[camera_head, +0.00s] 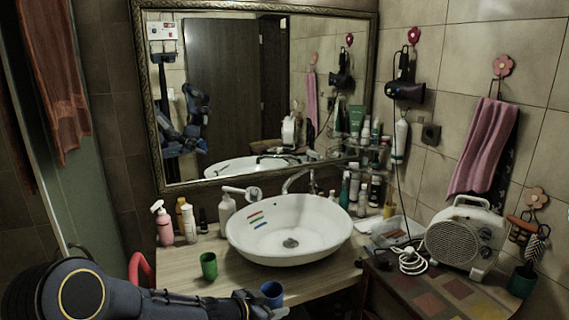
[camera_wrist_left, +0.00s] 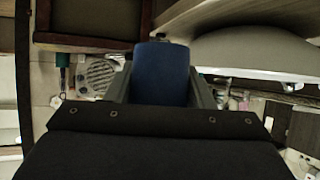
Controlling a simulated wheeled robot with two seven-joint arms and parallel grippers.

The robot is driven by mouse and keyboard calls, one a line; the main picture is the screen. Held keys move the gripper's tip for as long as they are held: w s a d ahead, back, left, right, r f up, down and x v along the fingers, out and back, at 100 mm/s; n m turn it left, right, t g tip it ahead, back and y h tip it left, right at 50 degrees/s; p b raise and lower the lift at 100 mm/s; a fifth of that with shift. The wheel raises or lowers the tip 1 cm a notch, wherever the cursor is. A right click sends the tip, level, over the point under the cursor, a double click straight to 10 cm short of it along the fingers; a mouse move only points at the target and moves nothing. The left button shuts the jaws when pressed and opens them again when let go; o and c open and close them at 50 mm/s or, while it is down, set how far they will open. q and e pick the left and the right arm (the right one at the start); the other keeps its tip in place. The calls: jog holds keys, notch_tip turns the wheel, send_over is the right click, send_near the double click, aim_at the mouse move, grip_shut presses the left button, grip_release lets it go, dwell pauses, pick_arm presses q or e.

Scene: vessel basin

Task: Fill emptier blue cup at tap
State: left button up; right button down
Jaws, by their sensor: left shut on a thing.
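My left gripper (camera_head: 264,303) is shut on a blue cup (camera_head: 271,291) at the front edge of the counter, in front of the basin. The cup looks upright; its fill level cannot be made out. In the left wrist view the blue cup (camera_wrist_left: 160,72) sits between the two fingers of the left gripper (camera_wrist_left: 160,90). The tap (camera_head: 297,182) arches over the back rim of the white basin (camera_head: 335,232), above and behind the cup. I see no second blue cup. My right gripper is not in view.
A green cup (camera_head: 208,266) stands on the wooden counter (camera_head: 180,262) left of the basin. A pink pump bottle (camera_head: 163,225) and other bottles stand behind it. A fan heater (camera_head: 464,235) stands at the right. A mirror (camera_head: 240,95) hangs behind the basin.

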pick_arm(q)
jog(key=s+a+f+n+t+y, duration=0.2)
jog(key=s+a+f+n+y, duration=0.2)
jog(key=s+a, duration=0.3)
jog(key=s+a+f+n+t+y+b, duration=0.1)
jog(key=s+a+f+n+y, duration=0.3)
jog(key=s+a, duration=0.3)
jog(key=a+f+n, duration=0.1)
jog(key=a, duration=0.2)
jog(key=shift+s+t+y, duration=0.2)
jog(key=shift+t+y, duration=0.2)
jog(key=shift+w, duration=0.1)
